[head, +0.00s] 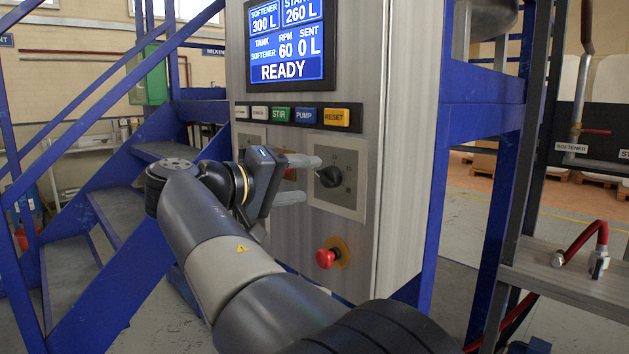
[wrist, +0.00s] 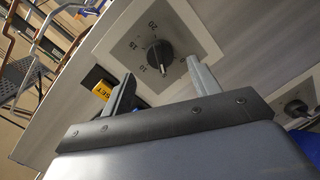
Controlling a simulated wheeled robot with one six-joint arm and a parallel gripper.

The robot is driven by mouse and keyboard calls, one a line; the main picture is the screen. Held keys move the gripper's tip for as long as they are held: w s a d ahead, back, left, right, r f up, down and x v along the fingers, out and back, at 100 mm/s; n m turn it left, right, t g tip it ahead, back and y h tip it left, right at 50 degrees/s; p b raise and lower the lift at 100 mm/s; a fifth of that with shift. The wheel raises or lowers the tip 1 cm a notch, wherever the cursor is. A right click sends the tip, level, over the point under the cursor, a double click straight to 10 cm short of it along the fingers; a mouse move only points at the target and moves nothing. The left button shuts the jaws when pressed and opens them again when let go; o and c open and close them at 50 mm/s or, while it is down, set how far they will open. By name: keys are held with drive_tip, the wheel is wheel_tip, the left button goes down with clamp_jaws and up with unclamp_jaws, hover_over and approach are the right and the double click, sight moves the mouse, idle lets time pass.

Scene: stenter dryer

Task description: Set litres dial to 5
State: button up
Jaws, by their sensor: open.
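The litres dial is a black round knob (head: 330,176) on a grey scale plate (head: 348,205) on the cabinet front. In the wrist view the knob (wrist: 159,54) shows the numerals 20, 15 and 10 beside it. A small white mark on it points down in the picture, near the 10 side; no 5 can be read. My gripper (head: 312,178) is open, its two fingers pointing at the plate just left of the knob in the head view. In the wrist view my gripper (wrist: 160,70) has a finger on each side of the knob's lower part. Contact cannot be told.
A screen (head: 288,45) reads READY, softener 300 L, RPM 60 and sent 0 L. A button row (head: 300,115) includes a yellow RESET. A red emergency knob (head: 326,258) sits below. Another black knob (wrist: 296,108) shows at right in the wrist view. Blue stairs (head: 100,215) stand left.

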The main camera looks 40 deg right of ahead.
sight(321, 178)
drive_tip(key=a, duration=0.6)
drive_tip(key=shift+a+r, duration=0.15)
drive_tip(key=shift+r, duration=0.2)
drive_tip(key=d, duration=0.7)
drive_tip(key=d+f, duration=0.1)
drive_tip(key=d, duration=0.3)
drive_tip(key=shift+a+p, duration=0.1)
drive_tip(key=shift+p, duration=0.3)
drive_tip(key=shift+f, duration=0.1)
